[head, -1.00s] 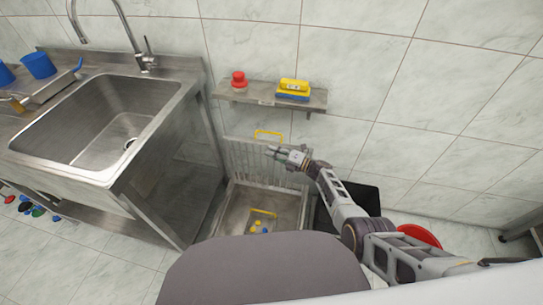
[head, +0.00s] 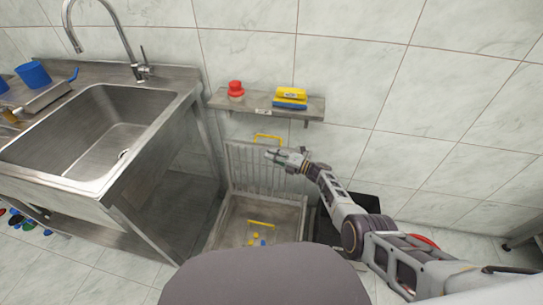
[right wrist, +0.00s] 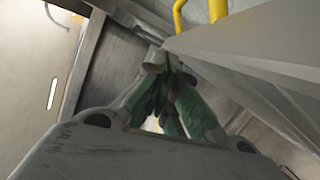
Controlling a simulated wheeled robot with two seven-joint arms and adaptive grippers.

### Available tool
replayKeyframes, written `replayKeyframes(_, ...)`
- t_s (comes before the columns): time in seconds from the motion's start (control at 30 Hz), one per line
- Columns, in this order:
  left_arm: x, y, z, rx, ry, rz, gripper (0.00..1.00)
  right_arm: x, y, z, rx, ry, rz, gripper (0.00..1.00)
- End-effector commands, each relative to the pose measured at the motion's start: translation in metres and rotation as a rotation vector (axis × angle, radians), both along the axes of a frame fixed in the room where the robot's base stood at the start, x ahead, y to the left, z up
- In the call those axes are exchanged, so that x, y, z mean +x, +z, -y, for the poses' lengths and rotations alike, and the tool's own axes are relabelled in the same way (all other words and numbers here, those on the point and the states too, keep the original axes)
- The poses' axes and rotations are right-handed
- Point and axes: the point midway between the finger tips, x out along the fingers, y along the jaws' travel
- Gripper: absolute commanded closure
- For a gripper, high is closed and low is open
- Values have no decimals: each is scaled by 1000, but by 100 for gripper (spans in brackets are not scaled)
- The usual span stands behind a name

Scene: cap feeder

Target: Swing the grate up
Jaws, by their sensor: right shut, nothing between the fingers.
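The grate (head: 246,166) is a panel of grey metal bars. It stands upright against the tiled wall, behind an open metal floor basin (head: 228,217), with a yellow handle (head: 268,136) on its top edge. My right gripper (head: 268,156) is shut and empty, in front of the grate's upper part just below the handle; I cannot tell if it touches the bars. In the right wrist view its green-padded fingers (right wrist: 168,92) are together, beside a metal surface and a yellow bar (right wrist: 180,14). My left gripper is out of view.
A wall shelf (head: 262,105) above the grate holds a red object (head: 235,89) and a yellow and blue block (head: 290,97). A steel sink (head: 95,130) stands at the left. A yellow bar (head: 261,224) and small yellow and blue pieces lie in the basin.

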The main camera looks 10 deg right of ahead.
Motion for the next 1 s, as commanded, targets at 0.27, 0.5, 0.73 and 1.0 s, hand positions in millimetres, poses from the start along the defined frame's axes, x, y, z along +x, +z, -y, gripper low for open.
replayKeyframes(0.27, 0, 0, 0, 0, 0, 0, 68, 0, 0, 0, 0, 0, 0, 100)
replayKeyframes(0.5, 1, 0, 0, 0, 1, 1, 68, -2, -1, 3, 0, -1, 0, 100)
replayKeyframes(0.73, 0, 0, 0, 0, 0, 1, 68, -8, -1, 13, 0, -1, 0, 100)
replayKeyframes(1.0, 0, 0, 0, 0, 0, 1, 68, -19, -2, 31, 0, -1, 0, 100)
